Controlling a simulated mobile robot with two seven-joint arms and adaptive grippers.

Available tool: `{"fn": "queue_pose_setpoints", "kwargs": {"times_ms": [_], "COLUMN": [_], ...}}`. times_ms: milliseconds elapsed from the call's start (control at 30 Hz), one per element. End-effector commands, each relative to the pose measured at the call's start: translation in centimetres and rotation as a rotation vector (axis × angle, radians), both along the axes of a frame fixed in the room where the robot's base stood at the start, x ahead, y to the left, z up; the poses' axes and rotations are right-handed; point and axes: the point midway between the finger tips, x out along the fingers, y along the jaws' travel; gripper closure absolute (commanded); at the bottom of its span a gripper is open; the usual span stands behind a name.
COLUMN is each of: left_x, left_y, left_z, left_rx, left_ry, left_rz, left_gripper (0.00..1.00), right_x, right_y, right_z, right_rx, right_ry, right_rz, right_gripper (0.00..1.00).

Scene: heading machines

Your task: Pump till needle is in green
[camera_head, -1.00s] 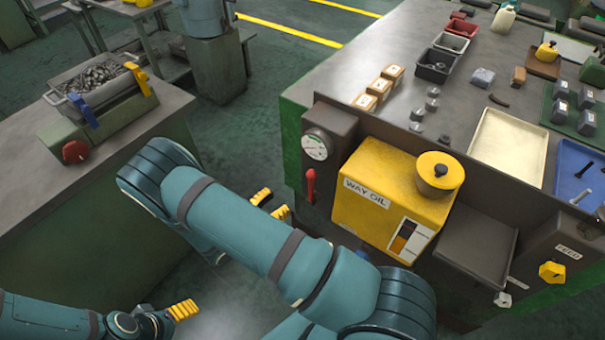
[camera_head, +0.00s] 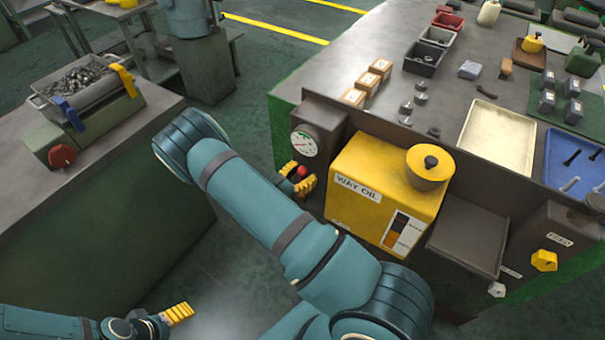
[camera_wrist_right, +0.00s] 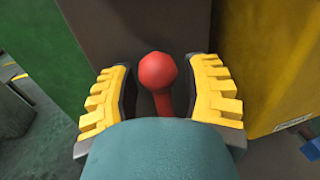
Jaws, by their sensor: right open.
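The round white gauge (camera_head: 304,144) is on the dark housing at the left end of the machine's front. Its needle is too small to read. The red pump lever (camera_head: 301,172) hangs below the gauge; its round knob also shows in the right wrist view (camera_wrist_right: 158,71). My right gripper (camera_head: 297,180) is open, with a yellow finger on either side of the lever and a gap to each side of the knob. My left gripper (camera_head: 178,314) is low at the left, away from the machine; only its yellow fingers show clearly.
The yellow way oil tank (camera_head: 350,205) stands close right of the lever. A dark tray (camera_head: 468,238) and a yellow knob (camera_head: 544,260) are further right. A bin of metal parts (camera_head: 85,85) sits on the left bench. Floor between bench and machine is clear.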

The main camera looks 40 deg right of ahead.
Motion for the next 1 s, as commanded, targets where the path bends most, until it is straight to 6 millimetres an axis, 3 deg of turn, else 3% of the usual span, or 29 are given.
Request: {"fn": "queue_pose_setpoints", "kwargs": {"times_ms": [167,267,300,333,667,1000], "left_x": [0.0,0.0,0.0,0.0,0.0,0.1], "left_y": [0.0,0.0,0.0,0.0,0.0,0.0], "left_z": [0.0,0.0,0.0,0.0,-0.1,-0.8], "left_rx": [0.000,0.000,0.000,0.000,0.000,0.000], "left_ry": [0.000,0.000,0.000,0.000,0.000,-0.003], "left_rz": [0.000,0.000,0.000,0.000,0.000,0.001], "left_gripper": [0.24,0.24,0.24,0.24,0.24,0.24], "right_x": [0.0,0.0,0.0,0.0,0.4,3.0], "right_y": [0.0,0.0,0.0,0.0,0.2,0.9], "right_z": [0.0,0.0,0.0,0.0,0.0,-0.5], "right_rx": [0.000,0.000,0.000,0.000,-0.008,-0.067], "right_ry": [0.000,0.000,0.000,0.000,0.027,0.223], "right_rz": [0.000,0.000,0.000,0.000,0.002,0.003], "right_gripper": [0.52,0.81,0.95,1.00,1.00,1.00]}}
